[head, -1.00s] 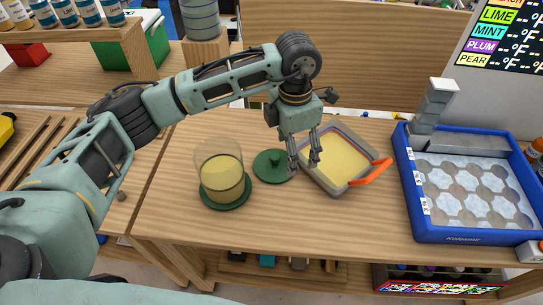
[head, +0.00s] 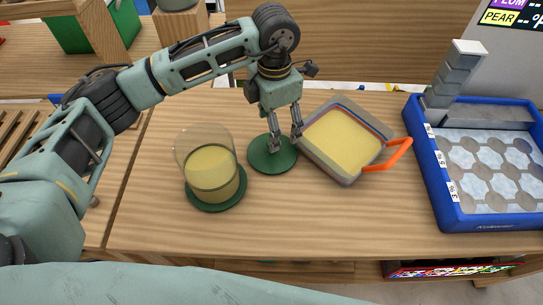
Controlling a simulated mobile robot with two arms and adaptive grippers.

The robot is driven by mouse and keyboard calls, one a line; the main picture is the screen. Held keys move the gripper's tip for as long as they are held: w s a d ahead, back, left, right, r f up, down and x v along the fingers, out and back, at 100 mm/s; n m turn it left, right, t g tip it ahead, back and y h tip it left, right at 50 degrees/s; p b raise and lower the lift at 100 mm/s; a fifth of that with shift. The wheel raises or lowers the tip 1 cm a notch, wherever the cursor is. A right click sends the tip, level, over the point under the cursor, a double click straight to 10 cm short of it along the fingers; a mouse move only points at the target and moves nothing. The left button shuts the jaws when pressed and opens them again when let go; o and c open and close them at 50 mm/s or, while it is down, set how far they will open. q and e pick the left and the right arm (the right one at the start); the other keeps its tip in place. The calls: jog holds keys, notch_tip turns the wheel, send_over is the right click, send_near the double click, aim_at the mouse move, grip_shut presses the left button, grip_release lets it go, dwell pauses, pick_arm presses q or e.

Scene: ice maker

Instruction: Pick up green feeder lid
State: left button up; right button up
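The green feeder lid (head: 266,161) is a round dark green disc lying flat on the wooden table. My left gripper (head: 286,145) comes in from above, with its fingers pointing down over the lid. The fingers are spread apart, one over the lid's middle and one near its right edge. They partly hide the lid, and its knob is hard to make out; I cannot tell whether they touch it. No held object shows. My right gripper is not in view.
A clear feeder jar (head: 212,176) with yellow contents stands on a green base left of the lid. A grey tray (head: 347,179) with yellow filling and an orange handle (head: 398,150) sits close on the right. A blue ice tray (head: 443,197) is farther right. The table front is clear.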

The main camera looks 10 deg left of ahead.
pick_arm(q)
jog(key=shift+f+b, duration=0.35)
jog(key=shift+f, duration=0.85)
jog(key=f+p, duration=0.1)
jog(key=f, duration=0.3)
jog(key=f+p, duration=0.1)
jog(key=f, duration=0.1)
jog(key=shift+w+a+f+p, duration=0.1)
jog(key=shift+w+a+p, duration=0.2)
jog(key=shift+w+a, duration=0.05)
jog(key=shift+f, duration=0.3)
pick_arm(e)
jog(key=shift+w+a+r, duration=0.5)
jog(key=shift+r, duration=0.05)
pick_arm(q)
jog(key=shift+c, duration=0.3)
jog(key=c, duration=1.1)
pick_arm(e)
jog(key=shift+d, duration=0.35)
